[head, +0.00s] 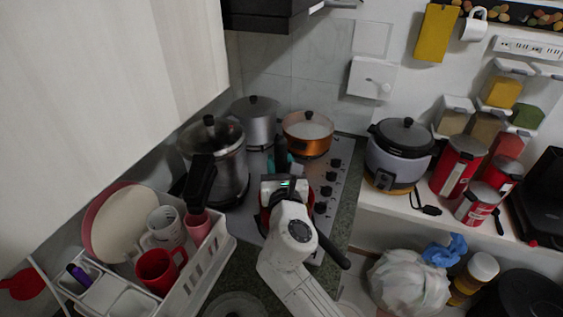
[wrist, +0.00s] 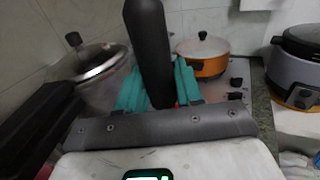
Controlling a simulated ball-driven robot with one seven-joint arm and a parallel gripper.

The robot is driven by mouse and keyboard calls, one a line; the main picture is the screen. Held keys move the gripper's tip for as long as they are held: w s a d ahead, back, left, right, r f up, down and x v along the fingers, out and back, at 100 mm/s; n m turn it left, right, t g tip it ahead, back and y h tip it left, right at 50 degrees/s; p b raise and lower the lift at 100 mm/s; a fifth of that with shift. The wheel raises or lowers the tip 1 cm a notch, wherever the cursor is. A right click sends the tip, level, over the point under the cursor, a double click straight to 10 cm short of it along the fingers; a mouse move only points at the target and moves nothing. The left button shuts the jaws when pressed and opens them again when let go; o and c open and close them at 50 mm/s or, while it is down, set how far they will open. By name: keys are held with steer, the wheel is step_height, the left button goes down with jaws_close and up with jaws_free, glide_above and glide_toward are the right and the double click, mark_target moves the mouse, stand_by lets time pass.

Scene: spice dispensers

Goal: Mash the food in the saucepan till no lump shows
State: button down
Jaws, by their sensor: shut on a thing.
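My gripper (head: 284,166) is over the stove with its teal fingers shut on an upright dark handle (head: 280,150). The handle stands between the fingers in the wrist view (wrist: 150,45); its lower end is hidden, so I cannot tell what tool it is. A red-rimmed pan (head: 264,196) shows only in part under my arm. A black handle (head: 333,250) sticks out to the lower right and seems to belong to it. The pan's inside and any food are hidden by my arm and gripper.
A large steel pot (head: 228,165) with a long black handle (head: 200,182) stands close on the left. A grey pot (head: 255,128) and a lidded copper pot (head: 306,143) stand behind. A rice cooker (head: 395,170) is right; a dish rack (head: 205,262) is lower left.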

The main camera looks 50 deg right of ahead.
mark_target(281, 137)
steer(key=shift+f, duration=0.1)
steer(key=shift+f+b, duration=1.85)
steer(key=shift+f, duration=0.45)
step_height(281, 137, up, 3)
steer(key=p, duration=0.3)
steer(key=shift+r, duration=0.2)
steer(key=shift+r+p, duration=0.4)
steer(key=shift+r, duration=0.3)
steer(key=shift+r, duration=4.1)
